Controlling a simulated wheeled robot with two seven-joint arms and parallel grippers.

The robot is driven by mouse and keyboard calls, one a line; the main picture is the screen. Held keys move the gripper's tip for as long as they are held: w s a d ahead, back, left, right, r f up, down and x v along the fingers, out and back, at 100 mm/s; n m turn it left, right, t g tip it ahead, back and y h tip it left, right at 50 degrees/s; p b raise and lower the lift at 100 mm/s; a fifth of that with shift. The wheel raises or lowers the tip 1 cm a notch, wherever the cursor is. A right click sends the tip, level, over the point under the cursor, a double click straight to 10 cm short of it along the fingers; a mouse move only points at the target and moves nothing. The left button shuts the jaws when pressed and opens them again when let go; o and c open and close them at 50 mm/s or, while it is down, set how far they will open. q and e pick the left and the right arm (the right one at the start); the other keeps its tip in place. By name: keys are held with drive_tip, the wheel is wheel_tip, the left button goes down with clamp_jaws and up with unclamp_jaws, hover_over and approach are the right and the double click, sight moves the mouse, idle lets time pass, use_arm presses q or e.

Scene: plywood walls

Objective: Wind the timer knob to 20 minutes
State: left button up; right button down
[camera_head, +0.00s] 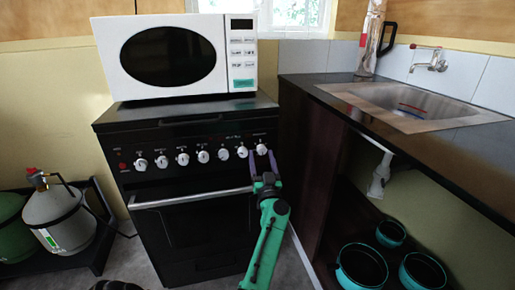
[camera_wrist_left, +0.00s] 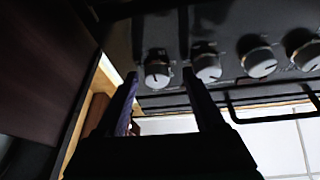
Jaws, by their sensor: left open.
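The black stove (camera_head: 180,180) has a row of several white knobs on its front panel. The rightmost knob (camera_head: 261,149) is the one at my left gripper (camera_head: 262,153); its printed label is too small to read, so I cannot confirm it is the timer. The gripper is open, with purple fingers either side of this knob in the head view. In the left wrist view the same knob (camera_wrist_left: 157,72) lies between and just beyond the fingertips (camera_wrist_left: 160,74), with a dark pointer line on its face. Contact cannot be told. My right gripper is not in view.
A white microwave (camera_head: 175,55) stands on the stove. The oven handle (camera_head: 190,198) runs below the knobs. A dark counter with a sink (camera_head: 410,105) is at right, with teal pots (camera_head: 362,266) below. A gas bottle (camera_head: 55,215) stands at left.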

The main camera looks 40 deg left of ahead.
use_arm(q)
drive_tip(key=shift+w+r, duration=0.1)
drive_tip(key=shift+w, duration=0.25)
drive_tip(key=shift+s+r, duration=0.1)
drive_tip(key=shift+c, duration=0.7)
drive_tip(key=shift+d, duration=0.1)
clamp_jaws()
drive_tip(key=shift+o, duration=0.7)
unclamp_jaws()
